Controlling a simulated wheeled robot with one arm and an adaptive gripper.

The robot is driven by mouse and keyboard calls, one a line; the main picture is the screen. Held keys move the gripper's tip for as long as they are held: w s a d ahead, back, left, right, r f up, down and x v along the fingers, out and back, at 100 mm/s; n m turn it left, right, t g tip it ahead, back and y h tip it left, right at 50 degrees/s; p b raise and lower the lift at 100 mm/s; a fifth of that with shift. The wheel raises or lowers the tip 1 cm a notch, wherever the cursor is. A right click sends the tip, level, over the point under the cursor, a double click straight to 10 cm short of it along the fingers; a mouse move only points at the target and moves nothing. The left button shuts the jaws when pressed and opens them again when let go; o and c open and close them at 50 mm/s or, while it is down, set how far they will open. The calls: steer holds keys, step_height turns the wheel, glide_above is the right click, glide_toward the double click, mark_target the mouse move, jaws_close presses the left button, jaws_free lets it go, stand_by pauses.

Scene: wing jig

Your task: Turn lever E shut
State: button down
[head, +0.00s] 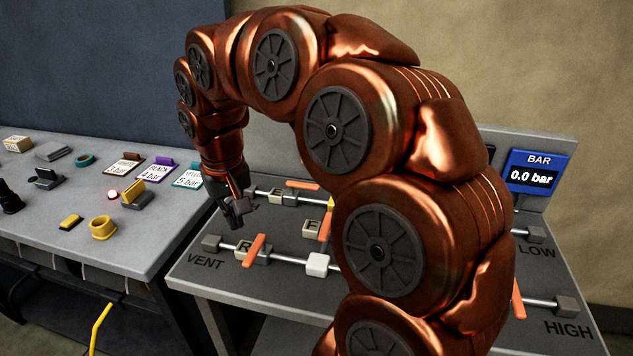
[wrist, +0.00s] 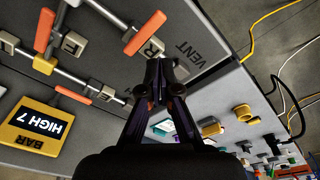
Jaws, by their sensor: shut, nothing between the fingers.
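A block that seems lettered E (head: 277,196) sits on the back pipe of the panel in the head view. An orange lever (head: 302,185) beside it lies roughly along that pipe. The wrist view shows an orange lever (wrist: 73,95) along a pipe. Another block (head: 311,230) has a letter that could be E or F, so I cannot be sure which is lever E.
The lever at R (head: 256,249) stands across the front pipe near VENT. A blue display (head: 538,172) reads 0.0 bar; a yellow display (wrist: 47,120) reads HIGH 7. My arm hides the panel's middle. A grey bench (head: 130,235) with small parts stands left.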

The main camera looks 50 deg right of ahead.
steer(key=w+d+m+t+h+b, duration=0.15)
steer(key=w+d, duration=0.25)
steer(key=d, duration=0.4)
steer(key=w+d+m, duration=0.3)
steer(key=w+d, duration=0.1)
steer(key=d, duration=0.3)
steer(key=s+d+m+h+b, duration=0.1)
steer(key=d+m, duration=0.3)
steer(key=d, duration=1.2)
steer(key=shift+d+f+m+g, duration=0.2)
steer(key=shift+d+m+g, duration=0.05)
steer(key=shift+m+g, duration=0.1)
steer(key=p+x, duration=0.2)
steer(key=x, duration=0.7)
steer(key=shift+d+f, duration=0.2)
steer(key=shift+f, duration=0.15)
steer(key=shift+s+a+p, duration=0.2)
steer(key=shift+s+a, duration=0.1)
steer(key=shift+a, duration=0.35)
steer(key=shift+s+a+p, duration=0.15)
steer(key=shift+s+a, duration=0.2)
steer(key=shift+a, duration=0.35)
steer(key=shift+s+a, duration=0.2)
steer(key=shift+a, duration=0.2)
steer(key=shift+a+f+b, duration=0.1)
steer(key=shift+f+b, duration=0.05)
steer(key=shift+b, duration=0.15)
